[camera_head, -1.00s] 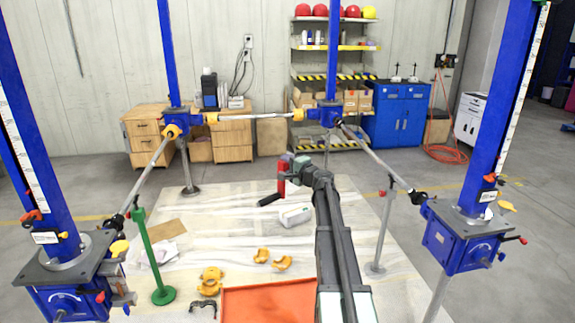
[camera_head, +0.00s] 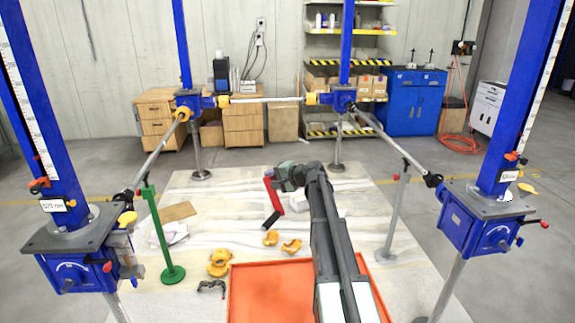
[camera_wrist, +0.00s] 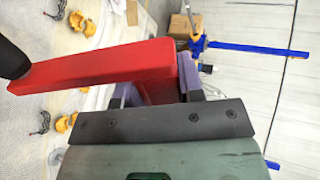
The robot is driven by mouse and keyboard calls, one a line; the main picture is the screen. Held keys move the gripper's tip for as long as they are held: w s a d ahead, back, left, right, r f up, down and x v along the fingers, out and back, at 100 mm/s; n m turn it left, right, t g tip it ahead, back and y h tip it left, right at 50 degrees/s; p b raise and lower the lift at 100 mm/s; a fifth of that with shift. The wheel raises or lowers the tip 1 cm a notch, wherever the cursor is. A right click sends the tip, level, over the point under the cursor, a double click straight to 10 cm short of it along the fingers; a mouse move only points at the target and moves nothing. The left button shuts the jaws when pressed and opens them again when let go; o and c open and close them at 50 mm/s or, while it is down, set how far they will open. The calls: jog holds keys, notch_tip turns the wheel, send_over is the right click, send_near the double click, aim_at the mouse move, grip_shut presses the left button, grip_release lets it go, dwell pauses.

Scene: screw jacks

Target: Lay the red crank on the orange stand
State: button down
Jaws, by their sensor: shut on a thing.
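The red crank (camera_head: 272,194) is in my gripper (camera_head: 283,179), held up in the air over the pale floor sheet. Its red arm slopes down in the head view, with the black handle (camera_head: 271,220) at the low end. In the wrist view the red crank (camera_wrist: 95,67) reaches left from the jaws (camera_wrist: 157,88), which are closed around its right end. The orange stand (camera_head: 267,292) is a flat orange surface with a raised rim, in front of and below the crank, apart from it. My arm hides part of its right side.
Yellow clamp parts (camera_head: 219,262) and a dark clamp (camera_head: 211,287) lie left of the stand. A green post (camera_head: 158,235) stands at left and a grey post (camera_head: 396,215) at right. Blue jacks (camera_head: 70,245) with tall columns frame the area, joined by shafts.

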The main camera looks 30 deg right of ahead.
jog(key=s+a+f+n+g+b, duration=0.1)
jog(key=a+f+g+b, duration=0.15)
jog(key=f, duration=0.25)
jog(key=s+a+f+n+g+b, duration=0.1)
jog(key=a+f+n+g, duration=0.15)
jog(key=f, duration=0.25)
jog(key=n+g+h+b, duration=0.4)
jog(key=g+h+b, duration=0.3)
jog(key=b, duration=0.4)
send_near(261, 289)
notch_tip(261, 289, down, 7)
jog(key=b, duration=0.8)
jog(key=shift+s+d+f, duration=0.1)
jog(key=shift+s, duration=0.1)
jog(key=shift+f+b, duration=0.25)
jog(key=shift+b, duration=0.1)
